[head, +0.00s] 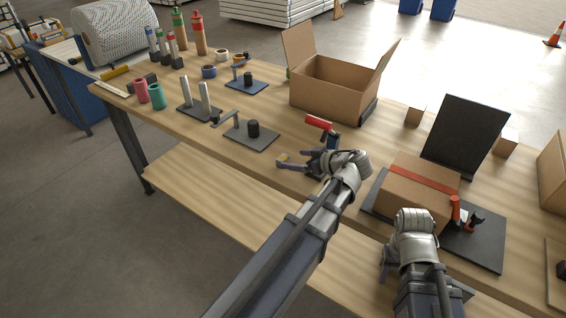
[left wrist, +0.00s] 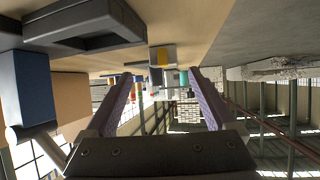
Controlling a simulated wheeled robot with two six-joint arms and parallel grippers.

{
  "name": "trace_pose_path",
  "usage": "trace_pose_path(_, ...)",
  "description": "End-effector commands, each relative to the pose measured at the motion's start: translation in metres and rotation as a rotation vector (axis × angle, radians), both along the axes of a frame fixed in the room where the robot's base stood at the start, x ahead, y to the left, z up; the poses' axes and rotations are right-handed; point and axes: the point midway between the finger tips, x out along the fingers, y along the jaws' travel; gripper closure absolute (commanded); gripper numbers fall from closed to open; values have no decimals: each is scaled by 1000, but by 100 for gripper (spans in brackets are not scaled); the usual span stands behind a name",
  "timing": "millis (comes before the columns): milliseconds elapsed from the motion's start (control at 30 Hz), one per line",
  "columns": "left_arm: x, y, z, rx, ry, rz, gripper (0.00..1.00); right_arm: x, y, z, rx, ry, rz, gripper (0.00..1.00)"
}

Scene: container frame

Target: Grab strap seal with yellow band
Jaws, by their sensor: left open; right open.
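The strap seal with the yellow band (head: 282,159) is a small piece near the front edge of the table, just off my left gripper's fingertips in the head view. In the left wrist view its yellow band (left wrist: 162,55) shows between and beyond the two fingers, with grey parts around it. My left gripper (head: 296,162) is open and empty, its fingers pointing left toward the seal. Its two fingers (left wrist: 160,74) are spread in the wrist view. My right gripper (head: 390,262) is open near the front edge, below the taped carton; part of it is hidden by its own wrist.
A red-handled tool (head: 319,122) stands just behind my left gripper. An open carton (head: 335,88) stands behind. A carton with red tape (head: 418,186) and a dark upright panel (head: 465,135) are at the right.

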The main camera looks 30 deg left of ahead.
Motion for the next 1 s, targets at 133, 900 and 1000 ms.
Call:
trace_pose_path(133, 0, 10, -6, 0, 0, 2, 10, 0, 0, -6, 0, 0, 0, 50)
trace_pose_path(900, 6, 46, -23, 0, 0, 0, 36, 0, 0, -23, 0, 0, 0, 50)
trace_pose_path(1000, 6, 46, -23, 0, 0, 0, 47, 0, 0, -23, 0, 0, 0, 50)
